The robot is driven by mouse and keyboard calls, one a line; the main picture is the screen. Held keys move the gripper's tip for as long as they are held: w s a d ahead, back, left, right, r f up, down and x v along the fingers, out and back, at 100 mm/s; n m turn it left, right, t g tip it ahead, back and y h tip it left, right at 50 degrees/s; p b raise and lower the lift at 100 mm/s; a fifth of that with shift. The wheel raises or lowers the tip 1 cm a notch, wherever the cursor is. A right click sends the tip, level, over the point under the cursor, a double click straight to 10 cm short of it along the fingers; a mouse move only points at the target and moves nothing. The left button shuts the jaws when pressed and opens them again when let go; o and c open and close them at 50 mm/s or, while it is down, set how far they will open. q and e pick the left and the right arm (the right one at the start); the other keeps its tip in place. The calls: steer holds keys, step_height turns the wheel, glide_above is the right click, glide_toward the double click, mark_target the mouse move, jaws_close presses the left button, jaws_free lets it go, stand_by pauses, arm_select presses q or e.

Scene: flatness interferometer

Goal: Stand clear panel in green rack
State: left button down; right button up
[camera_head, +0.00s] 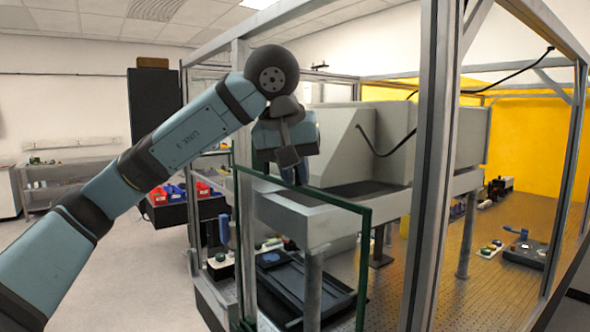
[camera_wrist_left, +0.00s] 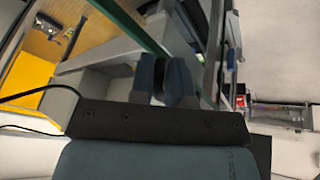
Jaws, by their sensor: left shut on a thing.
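The clear panel (camera_head: 340,201) is a large upright glass sheet with dark green edges. My left gripper (camera_head: 294,178) is shut on its top edge, and the panel hangs below the fingers. Its lower part runs out of the bottom of the head view. In the left wrist view the green panel edge (camera_wrist_left: 137,27) runs from the top down to the two dark fingers (camera_wrist_left: 163,76). I cannot make out the green rack in either view. My right gripper is not in view.
A metal frame post (camera_head: 430,160) stands right of the panel. Behind the panel are a grey machine (camera_head: 385,140) and a black tray-like unit (camera_head: 285,285). A perforated table (camera_head: 480,290) extends to the right. Red and blue bins (camera_head: 178,193) sit at left. Floor at left is open.

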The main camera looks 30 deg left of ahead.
mark_target(301, 241)
arm_select(q)
steer(key=shift+w+d+f+b, duration=0.1)
steer(key=shift+d+f+b, duration=0.1)
steer(key=shift+f+b, duration=1.15)
steer(key=shift+f, duration=0.5)
steer(key=shift+f+b, duration=2)
steer(key=shift+f, duration=1.15)
steer(key=c, duration=1)
jaws_free()
steer(key=shift+r, duration=0.1)
